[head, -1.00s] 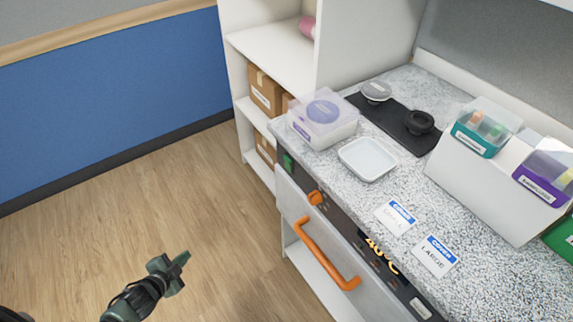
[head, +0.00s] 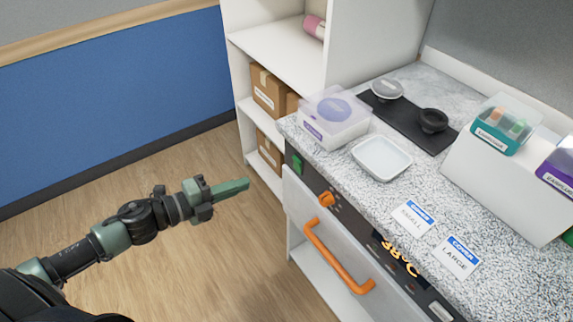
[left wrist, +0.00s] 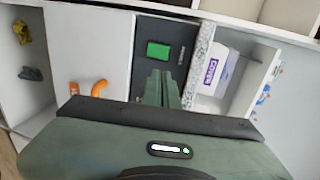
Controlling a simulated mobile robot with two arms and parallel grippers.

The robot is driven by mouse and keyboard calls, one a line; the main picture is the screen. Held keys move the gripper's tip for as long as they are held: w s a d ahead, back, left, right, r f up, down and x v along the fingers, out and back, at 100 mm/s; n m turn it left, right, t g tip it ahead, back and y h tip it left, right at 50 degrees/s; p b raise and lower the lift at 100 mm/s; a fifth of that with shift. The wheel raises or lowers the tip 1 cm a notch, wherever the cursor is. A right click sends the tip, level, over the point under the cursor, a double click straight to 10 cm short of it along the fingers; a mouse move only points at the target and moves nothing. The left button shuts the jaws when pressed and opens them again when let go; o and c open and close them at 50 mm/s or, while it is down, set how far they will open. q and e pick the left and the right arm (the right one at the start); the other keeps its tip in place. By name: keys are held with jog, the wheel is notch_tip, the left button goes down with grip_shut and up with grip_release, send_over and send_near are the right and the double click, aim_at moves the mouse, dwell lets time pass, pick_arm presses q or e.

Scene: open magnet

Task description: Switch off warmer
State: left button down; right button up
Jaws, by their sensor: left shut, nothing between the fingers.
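The warmer is a unit under the speckled counter, with a dark control panel (head: 345,217) and an orange bar handle (head: 337,258). A green switch (head: 296,163) sits at the panel's left end, beyond an orange knob (head: 326,199). The orange display (head: 398,256) is lit and seems to read 38°C. My left gripper (head: 247,184) is shut and empty, left of the switch and apart from it. In the left wrist view the green switch (left wrist: 158,50) shows just past my closed fingertips (left wrist: 162,76). My right gripper is not in view.
A clear-lidded box (head: 335,118) and a white tray (head: 381,158) stand on the counter. A black mat (head: 405,124) holds two round items. Shelves (head: 275,50) with cardboard boxes stand behind the warmer. The floor (head: 150,200) on the left is clear.

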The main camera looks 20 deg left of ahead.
aim_at(296, 162)
pick_arm(q)
jog(key=shift+w+d, duration=0.1)
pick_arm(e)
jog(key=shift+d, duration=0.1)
